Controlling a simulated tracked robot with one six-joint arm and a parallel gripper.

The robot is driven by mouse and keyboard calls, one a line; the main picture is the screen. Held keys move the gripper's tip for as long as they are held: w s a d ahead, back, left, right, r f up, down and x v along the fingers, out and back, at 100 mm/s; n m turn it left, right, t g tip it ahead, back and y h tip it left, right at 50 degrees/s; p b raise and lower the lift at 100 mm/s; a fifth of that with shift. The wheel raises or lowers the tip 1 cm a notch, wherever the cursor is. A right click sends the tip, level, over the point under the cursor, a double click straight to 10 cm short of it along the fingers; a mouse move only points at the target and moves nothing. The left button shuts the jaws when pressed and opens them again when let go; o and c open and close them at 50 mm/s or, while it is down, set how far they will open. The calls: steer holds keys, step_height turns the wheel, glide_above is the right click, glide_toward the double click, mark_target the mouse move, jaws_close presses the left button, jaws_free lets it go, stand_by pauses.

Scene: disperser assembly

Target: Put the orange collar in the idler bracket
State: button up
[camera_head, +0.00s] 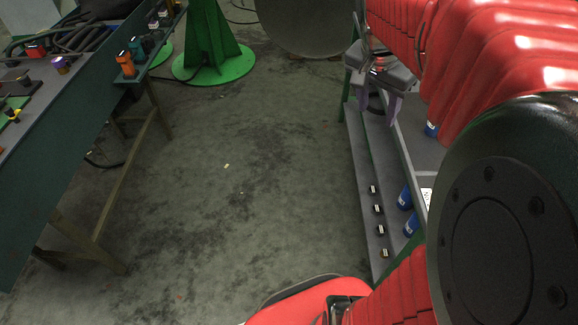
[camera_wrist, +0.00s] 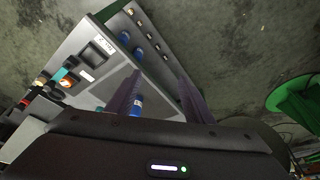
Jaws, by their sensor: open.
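My gripper (camera_head: 378,112) is open and empty, hanging over the right bench in the head view. Its two purple-grey fingers also show apart in the wrist view (camera_wrist: 158,78), with bench surface and a blue cylinder (camera_wrist: 137,104) seen between or beside them. An orange part (camera_head: 126,64) stands at the near edge of the left bench in the head view. A small orange piece (camera_wrist: 66,82) lies among coloured parts on the bench in the wrist view. I cannot tell which is the collar. I cannot make out the idler bracket for certain.
The right bench (camera_head: 424,150) carries blue cylinders (camera_head: 405,197), and its side ledge (camera_head: 362,170) holds several small black pieces. The left bench (camera_head: 60,140) holds coloured parts and cables. A green stand (camera_head: 208,45) is at the back. The floor between the benches is clear.

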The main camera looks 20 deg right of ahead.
steer(key=s+a+f+n+t+y, duration=0.1)
steer(key=s+a+n, duration=0.1)
steer(key=a+n, duration=0.2)
steer(key=s+a+f+n+t+y, duration=0.1)
steer(key=s+a+n, duration=0.2)
steer(key=a, duration=0.8)
steer(key=s+a+f+n+t+y, duration=0.1)
steer(key=s+a+n+t, duration=0.1)
steer(key=a+n, duration=0.4)
steer(key=shift+s+a, duration=0.65)
steer(key=shift+a, duration=0.55)
steer(key=shift+c, duration=0.6)
